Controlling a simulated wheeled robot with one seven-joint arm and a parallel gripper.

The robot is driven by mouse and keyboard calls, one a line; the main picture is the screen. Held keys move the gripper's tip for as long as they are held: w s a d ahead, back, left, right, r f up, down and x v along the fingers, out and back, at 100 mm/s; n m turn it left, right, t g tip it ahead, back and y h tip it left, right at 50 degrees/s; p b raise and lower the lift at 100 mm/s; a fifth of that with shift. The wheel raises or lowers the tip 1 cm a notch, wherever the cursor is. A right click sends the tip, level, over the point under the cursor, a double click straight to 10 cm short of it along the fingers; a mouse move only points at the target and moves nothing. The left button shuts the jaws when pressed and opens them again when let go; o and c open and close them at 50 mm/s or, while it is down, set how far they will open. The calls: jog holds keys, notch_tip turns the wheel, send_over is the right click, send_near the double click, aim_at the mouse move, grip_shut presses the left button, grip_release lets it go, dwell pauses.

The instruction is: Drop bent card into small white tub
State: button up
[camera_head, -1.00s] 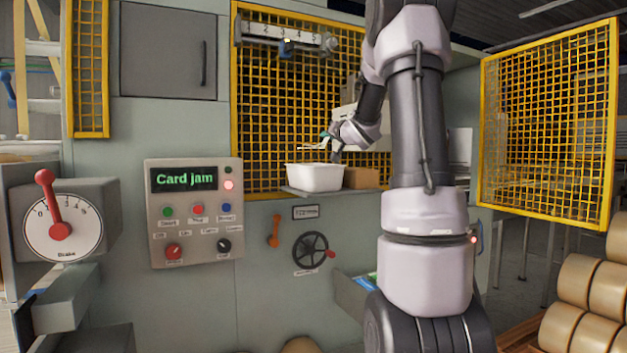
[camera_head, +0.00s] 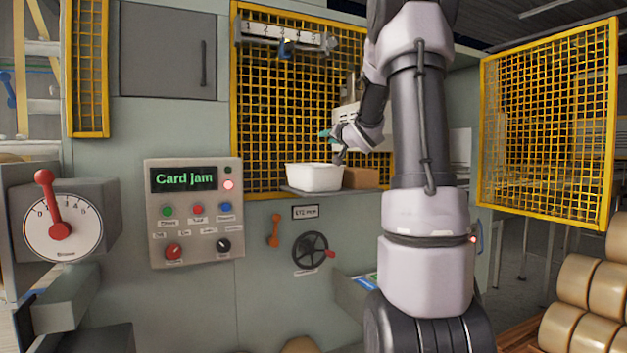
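The small white tub (camera_head: 314,178) stands upright on a grey ledge in front of the yellow mesh. My gripper (camera_head: 340,157) is just above the tub's right rear rim, small and partly dark against the mesh. I cannot make out the gap between its fingers. No card shows at the gripper. The inside of the tub is mostly hidden by its front wall, so I cannot see whether the bent card lies in it.
A brown cardboard box (camera_head: 361,178) stands right of the tub on the ledge (camera_head: 300,191). The control panel (camera_head: 195,212) reads "Card jam" with a red lamp lit. An open yellow mesh door (camera_head: 548,125) is at right, above stacked tan rolls (camera_head: 578,290).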

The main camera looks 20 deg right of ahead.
jog(key=s, duration=0.9)
jog(key=shift+s+a, duration=0.15)
jog(key=shift+s, duration=0.15)
jog(key=s+a+f+n+g+y, duration=0.1)
jog(key=s+a+f+g, duration=0.4)
jog(key=s+a, duration=0.6)
jog(key=s+a+f+n+g+y, duration=0.1)
jog(key=s+a+f+g, duration=0.5)
jog(key=s, duration=1)
jog(key=a+f, duration=0.2)
jog(key=a, duration=0.2)
jog(key=shift+s+a+f+y, duration=0.35)
jog(key=shift+s+a+y, duration=0.05)
jog(key=shift+d, duration=0.1)
